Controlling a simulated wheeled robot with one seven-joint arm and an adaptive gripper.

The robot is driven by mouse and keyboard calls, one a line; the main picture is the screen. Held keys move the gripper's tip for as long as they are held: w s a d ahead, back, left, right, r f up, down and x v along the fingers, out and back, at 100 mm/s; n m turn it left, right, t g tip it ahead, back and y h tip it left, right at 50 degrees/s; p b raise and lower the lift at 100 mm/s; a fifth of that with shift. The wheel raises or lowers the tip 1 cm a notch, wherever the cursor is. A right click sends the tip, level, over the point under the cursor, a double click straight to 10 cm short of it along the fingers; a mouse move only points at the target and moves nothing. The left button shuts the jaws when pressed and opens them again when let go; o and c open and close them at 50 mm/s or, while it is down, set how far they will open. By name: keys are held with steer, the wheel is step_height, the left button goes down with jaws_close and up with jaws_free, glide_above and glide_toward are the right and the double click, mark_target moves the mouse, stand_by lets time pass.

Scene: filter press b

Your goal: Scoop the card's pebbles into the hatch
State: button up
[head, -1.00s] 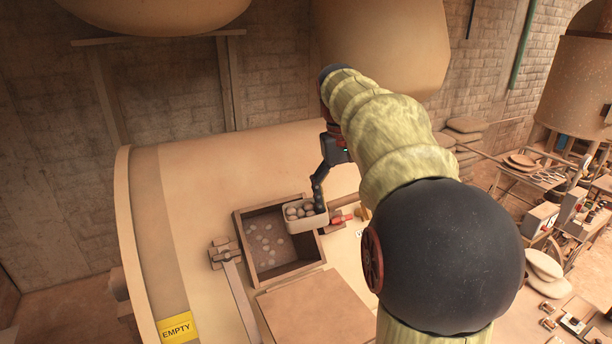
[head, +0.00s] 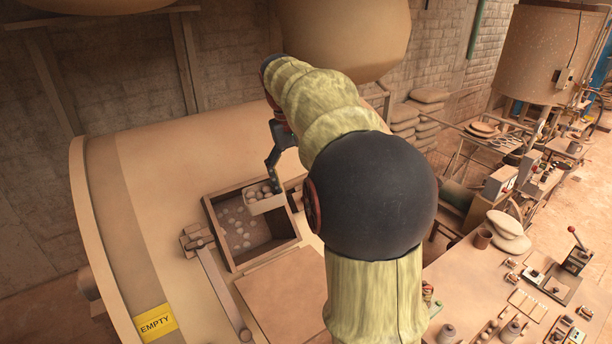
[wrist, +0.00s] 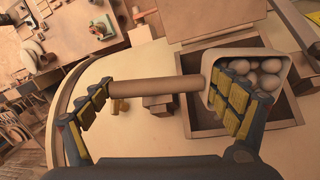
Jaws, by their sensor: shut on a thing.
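My gripper (head: 273,166) is shut on a pale scoop (head: 268,205), above the upper right part of the open hatch (head: 211,222). In the wrist view the scoop (wrist: 245,54) has a pale rim and a brown round handle (wrist: 155,86), which lies across between the fingers of my gripper (wrist: 160,90). Several rounded pebbles (wrist: 266,66) sit in the scoop. The square, dark-walled hatch also shows below it in the wrist view (wrist: 205,130). Several flat, pale round pieces (head: 240,236) lie on the hatch floor. I cannot make out a card with certainty.
A yellow EMPTY sign (head: 156,322) is at the lower left. A workbench (head: 465,275) with tools and small parts stands at the right.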

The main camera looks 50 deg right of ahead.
steer(key=w+a+g+h, duration=0.1)
steer(key=w+h, duration=0.1)
steer(key=w+a+g+h, duration=0.1)
steer(key=w+h, duration=0.1)
steer(key=w+a+g+h+b, duration=0.1)
steer(key=w+a+g+h, duration=0.1)
steer(key=h, duration=0.1)
steer(key=shift+w+a+r, duration=0.1)
steer(key=shift+w+r, duration=0.25)
steer(key=shift+r, duration=0.05)
stand_by(0.3)
steer(key=shift+s, duration=0.15)
